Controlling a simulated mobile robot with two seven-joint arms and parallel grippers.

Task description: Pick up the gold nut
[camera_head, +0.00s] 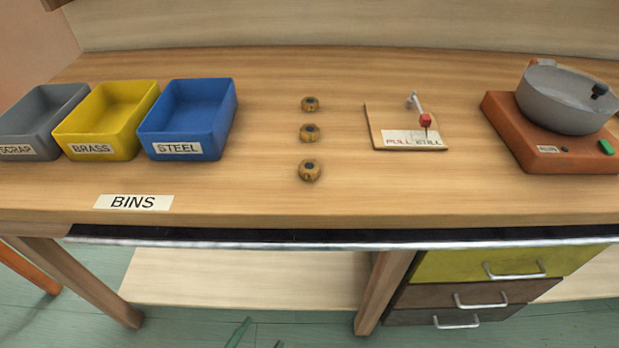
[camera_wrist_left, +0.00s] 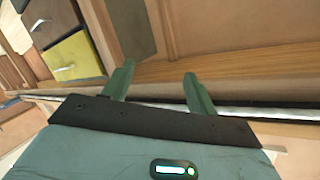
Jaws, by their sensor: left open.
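Three similar gold nuts with dark centres lie in a column on the wooden bench: a far nut (camera_head: 310,104), a middle nut (camera_head: 310,133) and a near nut (camera_head: 309,171). I cannot tell which one the task means. My left gripper (camera_head: 258,340) shows only as green fingertips at the bottom edge of the head view, low in front of the bench and well apart from the nuts. In the left wrist view its two green fingers (camera_wrist_left: 158,75) are spread with nothing between them. My right gripper is not in view.
Grey (camera_head: 43,117), yellow (camera_head: 108,118) and blue (camera_head: 188,118) bins stand left. A lever board (camera_head: 375,128) and an orange machine with a grey bowl (camera_head: 567,98) stand right. The bench's dark front edge (camera_head: 330,240) lies between gripper and nuts. Bench around the nuts is clear.

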